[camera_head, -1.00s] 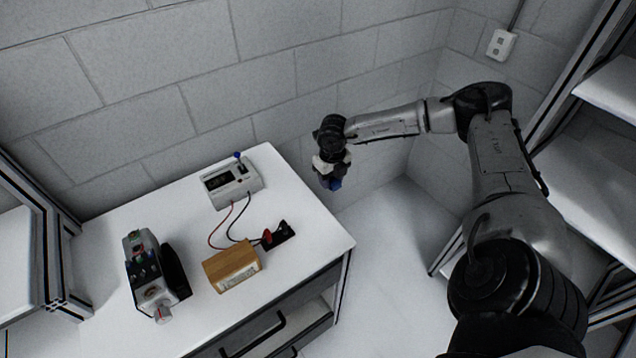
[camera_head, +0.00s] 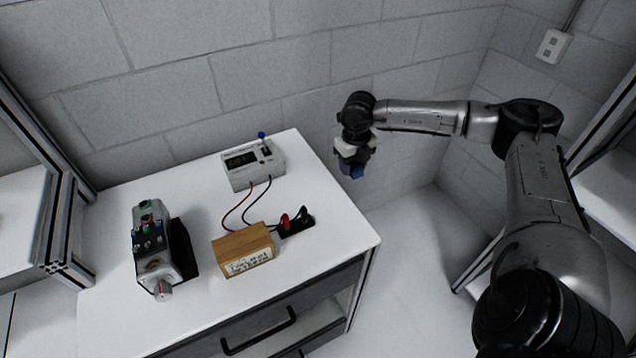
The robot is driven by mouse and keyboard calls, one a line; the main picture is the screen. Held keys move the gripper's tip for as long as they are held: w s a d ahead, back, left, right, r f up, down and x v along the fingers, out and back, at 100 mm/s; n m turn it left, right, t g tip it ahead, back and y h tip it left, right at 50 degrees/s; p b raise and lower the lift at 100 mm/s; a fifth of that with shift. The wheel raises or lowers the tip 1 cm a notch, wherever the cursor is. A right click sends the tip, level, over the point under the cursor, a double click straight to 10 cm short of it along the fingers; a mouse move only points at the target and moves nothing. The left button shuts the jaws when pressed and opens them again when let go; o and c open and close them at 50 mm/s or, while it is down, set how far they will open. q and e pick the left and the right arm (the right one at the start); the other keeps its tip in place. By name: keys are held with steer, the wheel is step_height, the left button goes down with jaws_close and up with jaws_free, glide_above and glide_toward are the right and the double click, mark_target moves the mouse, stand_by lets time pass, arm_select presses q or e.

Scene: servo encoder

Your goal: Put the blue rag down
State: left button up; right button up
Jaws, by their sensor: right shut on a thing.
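The blue rag (camera_head: 356,172) shows as a small dark blue bit below the tips of my right gripper (camera_head: 354,163). My right gripper is shut on it and points down. It hangs in the air just right of the white table (camera_head: 330,215), near its back right side. Most of the rag is hidden by the fingers. My left gripper is not in view.
On the table stand a white meter box (camera_head: 252,165) with red and black leads, a wooden block (camera_head: 245,250) with a label, black and red clips (camera_head: 295,223) and a grey device (camera_head: 158,250). Shelves stand at both sides.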

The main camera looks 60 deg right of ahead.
glide_above(318, 186)
step_height(318, 186, down, 6)
steer(key=shift+a+r, duration=0.1)
steer(key=shift+a, duration=0.05)
steer(key=shift+f+b, duration=0.45)
steer(key=shift+f, duration=1.65)
steer(key=shift+f, duration=0.1)
steer(key=o, duration=0.8)
